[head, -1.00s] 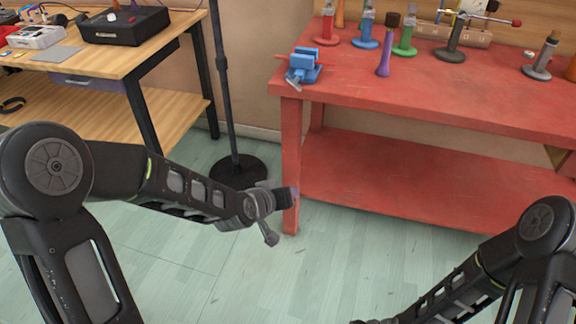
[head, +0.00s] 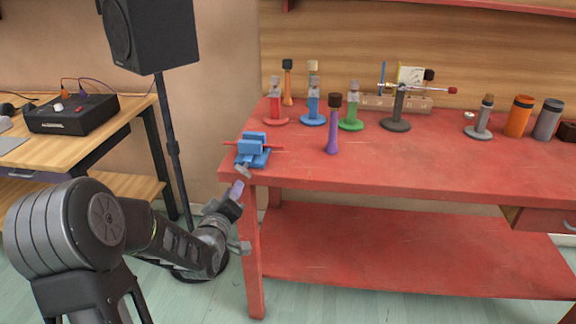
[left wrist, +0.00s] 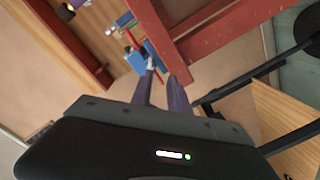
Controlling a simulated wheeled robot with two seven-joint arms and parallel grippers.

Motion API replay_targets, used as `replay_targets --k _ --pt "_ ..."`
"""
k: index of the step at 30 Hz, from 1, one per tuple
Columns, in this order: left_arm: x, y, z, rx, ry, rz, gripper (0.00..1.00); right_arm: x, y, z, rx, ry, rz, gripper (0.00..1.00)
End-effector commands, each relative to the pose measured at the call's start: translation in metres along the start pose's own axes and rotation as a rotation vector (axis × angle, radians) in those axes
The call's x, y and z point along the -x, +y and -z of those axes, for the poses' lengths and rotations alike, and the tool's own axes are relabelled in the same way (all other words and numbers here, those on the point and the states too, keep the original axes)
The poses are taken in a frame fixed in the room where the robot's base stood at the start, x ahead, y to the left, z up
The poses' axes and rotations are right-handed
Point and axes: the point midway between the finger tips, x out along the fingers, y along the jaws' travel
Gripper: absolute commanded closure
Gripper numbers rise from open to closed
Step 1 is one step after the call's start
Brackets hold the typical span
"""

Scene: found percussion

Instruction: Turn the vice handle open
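The blue vice (head: 253,152) sits at the left front corner of the red workbench (head: 420,165). A thin red bar shows at its sides, and a grey part (head: 243,172) sticks out over the bench's front edge; I cannot tell clearly which is the handle. My left gripper (head: 237,189) is just below and in front of that grey part, apart from it. In the left wrist view the vice (left wrist: 135,58) lies beyond the fingertips (left wrist: 160,84), which are spread with a gap between them and nothing held. My right gripper is out of view.
A purple-handled tool (head: 332,125) and several coloured stands, such as the green one (head: 350,110), stand on the bench right of the vice. A black speaker (head: 150,35) on a pole stands left of the bench. A wooden table (head: 60,150) is further left.

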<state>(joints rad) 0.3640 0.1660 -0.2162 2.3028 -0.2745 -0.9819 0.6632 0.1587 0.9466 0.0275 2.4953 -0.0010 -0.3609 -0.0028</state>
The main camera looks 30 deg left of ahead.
Motion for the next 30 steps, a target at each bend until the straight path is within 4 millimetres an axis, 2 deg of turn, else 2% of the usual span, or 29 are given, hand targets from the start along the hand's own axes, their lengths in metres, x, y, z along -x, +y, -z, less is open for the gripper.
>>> replay_targets --k 4,19,23,30 --pt "0.0 0.012 0.008 0.091 0.03 -0.05 0.79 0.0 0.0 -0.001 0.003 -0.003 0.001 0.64" --pt "-0.004 0.013 0.008 0.125 0.032 -0.053 0.79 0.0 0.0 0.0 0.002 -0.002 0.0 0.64" --pt "-0.016 0.014 0.008 0.124 0.03 -0.053 0.79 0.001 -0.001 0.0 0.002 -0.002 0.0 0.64" --pt "-0.053 0.016 0.009 0.124 0.03 -0.053 0.79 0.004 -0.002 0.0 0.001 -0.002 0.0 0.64"
